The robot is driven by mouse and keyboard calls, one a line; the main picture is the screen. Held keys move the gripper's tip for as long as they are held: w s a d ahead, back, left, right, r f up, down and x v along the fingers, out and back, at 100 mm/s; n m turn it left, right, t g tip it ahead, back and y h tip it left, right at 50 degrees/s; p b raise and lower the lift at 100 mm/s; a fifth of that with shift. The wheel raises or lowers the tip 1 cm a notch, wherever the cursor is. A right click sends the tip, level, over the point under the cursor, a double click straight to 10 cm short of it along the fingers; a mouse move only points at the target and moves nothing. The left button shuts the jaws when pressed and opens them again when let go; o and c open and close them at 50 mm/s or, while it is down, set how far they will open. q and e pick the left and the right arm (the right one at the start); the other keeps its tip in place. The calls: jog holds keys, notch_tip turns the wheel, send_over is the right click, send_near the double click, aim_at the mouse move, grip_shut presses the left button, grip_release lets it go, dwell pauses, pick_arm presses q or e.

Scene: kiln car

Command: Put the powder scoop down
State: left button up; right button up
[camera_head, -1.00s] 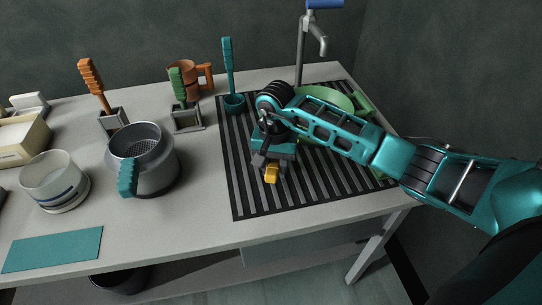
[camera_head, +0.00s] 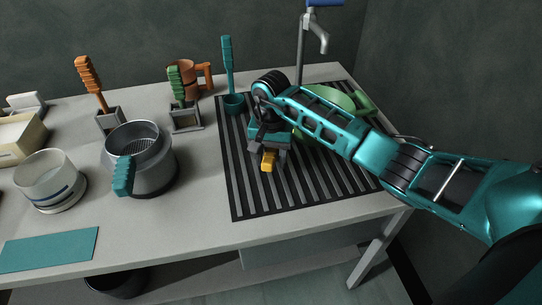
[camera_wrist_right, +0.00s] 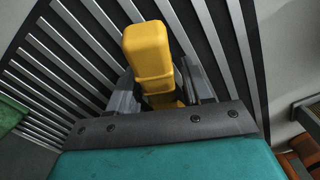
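My right gripper (camera_head: 267,151) is over the black-and-grey slatted rack (camera_head: 242,201), pointing down. In the right wrist view its fingers are on both sides of a yellow handle, the powder scoop's (camera_wrist_right: 148,55), and look shut on it. The yellow handle also shows in the head view (camera_head: 268,161), below the gripper. The scoop's bowl is hidden, and I cannot tell whether the scoop touches the rack. My left gripper is not in view.
A teal ladle-like tool (camera_head: 228,65) stands at the rack's back left. A green bowl (camera_head: 335,98) is partly behind my right arm. A grey pot (camera_head: 152,172), white cup (camera_head: 48,182) and teal mat (camera_head: 50,249) are left. The rack's front is clear.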

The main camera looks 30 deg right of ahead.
jog(key=shift+o, duration=0.6)
jog(key=shift+r, duration=0.25)
notch_tip(320, 180, up, 12)
jog(key=shift+f, duration=0.15)
